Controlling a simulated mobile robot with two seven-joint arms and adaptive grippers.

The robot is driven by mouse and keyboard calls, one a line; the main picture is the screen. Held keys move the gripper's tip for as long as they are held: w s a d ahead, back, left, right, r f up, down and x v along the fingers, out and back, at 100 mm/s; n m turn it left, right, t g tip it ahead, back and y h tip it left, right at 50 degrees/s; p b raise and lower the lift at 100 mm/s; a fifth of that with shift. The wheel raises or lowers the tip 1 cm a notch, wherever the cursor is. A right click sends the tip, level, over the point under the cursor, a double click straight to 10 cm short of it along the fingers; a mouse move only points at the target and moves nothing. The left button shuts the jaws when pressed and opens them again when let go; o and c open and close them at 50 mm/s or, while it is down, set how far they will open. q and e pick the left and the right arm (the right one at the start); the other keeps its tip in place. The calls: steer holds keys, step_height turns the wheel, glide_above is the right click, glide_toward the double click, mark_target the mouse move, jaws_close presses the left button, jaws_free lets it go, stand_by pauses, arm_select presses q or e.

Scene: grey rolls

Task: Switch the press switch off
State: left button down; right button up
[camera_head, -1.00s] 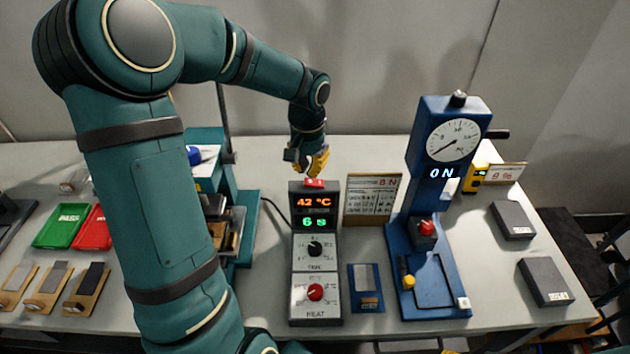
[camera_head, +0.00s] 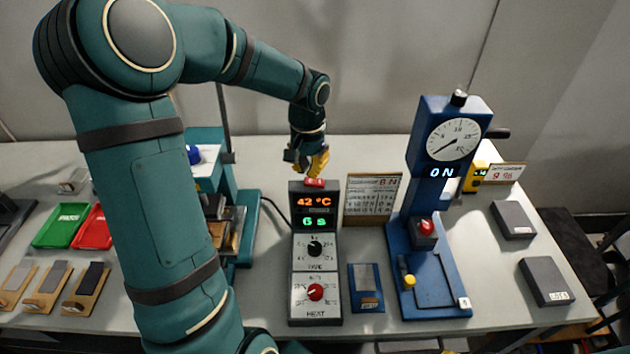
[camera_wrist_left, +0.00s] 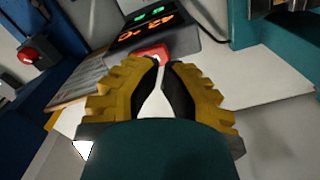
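A grey control box (camera_head: 315,275) stands on the table, with lit displays reading 42 °C and 6 s and two dials. A red rocker switch (camera_head: 315,183) sits on its top; it also shows in the left wrist view (camera_wrist_left: 151,54). My left gripper (camera_head: 317,175) points down just above and behind this switch. Its yellow fingers (camera_wrist_left: 163,64) are close together with nothing between them, and their tips are at the red switch. I cannot tell whether they touch it. The switch's tilt is hard to read. My right gripper is not visible.
A blue gauge stand (camera_head: 430,262) with a lit ON sign and red button (camera_head: 426,228) stands to the right. A sign card (camera_head: 372,199) is between it and the box. A teal press (camera_head: 240,225) is left, partly behind my arm. Green (camera_head: 61,225) and red trays lie further left.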

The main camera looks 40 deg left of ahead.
mark_target(309, 181)
arm_select(q)
steer(key=shift+f+b, duration=1.2)
steer(key=shift+f, duration=0.5)
stand_by(0.7)
steer(key=shift+r+p, duration=2.8)
steer(key=shift+r, duration=0.8)
steer(key=shift+f, duration=0.1)
